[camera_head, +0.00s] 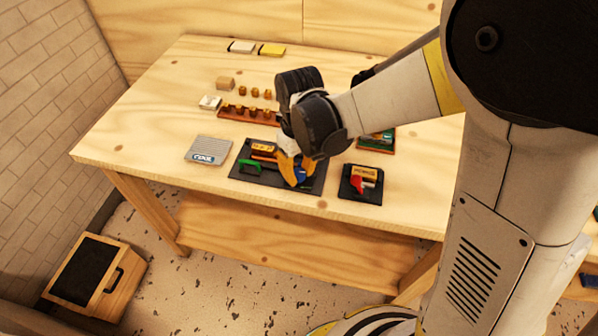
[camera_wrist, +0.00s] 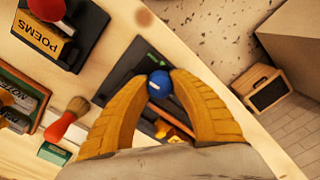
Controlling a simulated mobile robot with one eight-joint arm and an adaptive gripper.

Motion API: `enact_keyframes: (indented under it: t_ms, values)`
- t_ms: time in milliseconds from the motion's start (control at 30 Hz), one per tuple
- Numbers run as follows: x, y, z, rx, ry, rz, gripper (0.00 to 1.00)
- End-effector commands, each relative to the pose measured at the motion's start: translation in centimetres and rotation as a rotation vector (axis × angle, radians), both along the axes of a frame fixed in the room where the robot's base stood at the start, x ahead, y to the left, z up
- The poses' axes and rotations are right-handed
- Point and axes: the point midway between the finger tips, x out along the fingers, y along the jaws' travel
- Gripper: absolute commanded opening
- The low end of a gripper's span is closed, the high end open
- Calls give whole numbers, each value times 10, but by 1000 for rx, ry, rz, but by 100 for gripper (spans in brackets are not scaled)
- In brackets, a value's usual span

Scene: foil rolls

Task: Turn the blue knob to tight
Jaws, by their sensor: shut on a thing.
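The blue knob (camera_wrist: 160,84) sits between the two orange fingertips of my gripper (camera_wrist: 159,88) in the wrist view, with a short white mark on its face. My gripper is shut on it. In the head view my gripper (camera_head: 294,168) reaches down to the right part of a dark board (camera_head: 272,181). A little of the blue knob (camera_head: 301,177) shows beside the fingers there. Any tight marking is too small to read or hidden. A green clamp-like part (camera_head: 247,167) and an orange block (camera_head: 264,149) are on the same board, left of the knob.
A dark stand with a block marked POEMS (camera_head: 364,171) and a red part is right of the board. A grey plate (camera_head: 209,150) lies to the left. A brown rack (camera_head: 249,117) with several pegs stands behind. The table's front edge is close; its left end is bare.

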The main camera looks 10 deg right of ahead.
Motion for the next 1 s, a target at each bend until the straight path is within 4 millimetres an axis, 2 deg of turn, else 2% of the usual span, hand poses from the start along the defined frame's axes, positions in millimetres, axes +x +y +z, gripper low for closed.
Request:
enact_keyframes:
  t_ms: [1000]
  values:
    - [0, 0, 0, 1, 0, -938, 0]
